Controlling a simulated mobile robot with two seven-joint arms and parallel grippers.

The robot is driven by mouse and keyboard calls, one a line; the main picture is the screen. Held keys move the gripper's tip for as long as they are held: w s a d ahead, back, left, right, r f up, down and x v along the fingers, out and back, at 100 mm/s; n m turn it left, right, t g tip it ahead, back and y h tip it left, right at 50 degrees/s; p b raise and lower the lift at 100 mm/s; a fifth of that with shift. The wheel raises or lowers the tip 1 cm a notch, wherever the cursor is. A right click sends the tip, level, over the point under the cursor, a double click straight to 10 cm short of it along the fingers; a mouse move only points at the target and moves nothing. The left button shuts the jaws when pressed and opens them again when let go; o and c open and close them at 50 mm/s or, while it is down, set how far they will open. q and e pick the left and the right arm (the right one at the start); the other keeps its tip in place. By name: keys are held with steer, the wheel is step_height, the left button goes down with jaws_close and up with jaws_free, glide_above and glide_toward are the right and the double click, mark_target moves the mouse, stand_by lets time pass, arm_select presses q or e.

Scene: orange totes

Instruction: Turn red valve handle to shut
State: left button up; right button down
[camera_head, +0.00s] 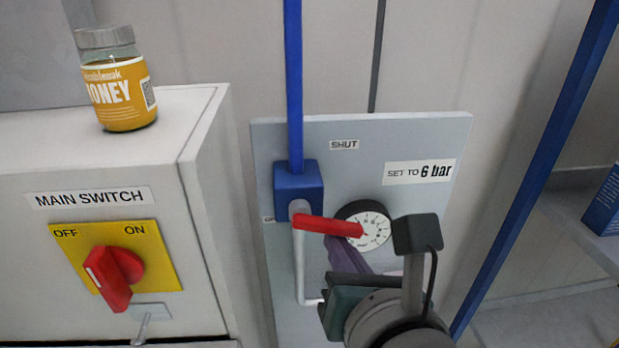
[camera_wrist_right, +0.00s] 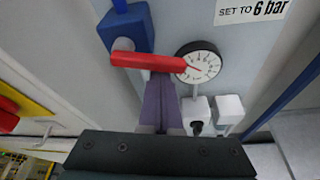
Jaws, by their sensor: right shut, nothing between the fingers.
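The red valve handle (camera_head: 325,226) sticks out to the right from the blue valve body (camera_head: 298,186) on the grey panel, nearly level, its free end in front of the gauge. In the right wrist view the handle (camera_wrist_right: 145,61) crosses above my fingertips. My right gripper (camera_head: 338,243) is shut and empty, its purple fingers together. The tips (camera_wrist_right: 160,78) lie at or just under the handle's lower edge; I cannot tell whether they touch. The SHUT label (camera_head: 343,145) is above the handle. Another label at the left is mostly hidden. My left gripper is not in view.
A round gauge (camera_head: 374,230) sits behind the handle's end, under a "SET TO 6 bar" label (camera_head: 420,172). A blue pipe (camera_head: 294,80) rises from the valve. At left stands a white cabinet (camera_head: 205,130) with a red main switch (camera_head: 112,277) and a honey jar (camera_head: 118,85) on top.

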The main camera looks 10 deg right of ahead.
steer(key=shift+d+r+n+h+p, duration=0.2)
steer(key=shift+r+n+h+p, duration=0.2)
steer(key=shift+r+n+p, duration=0.25)
steer(key=shift+p, duration=0.45)
steer(key=shift+d+f, duration=0.1)
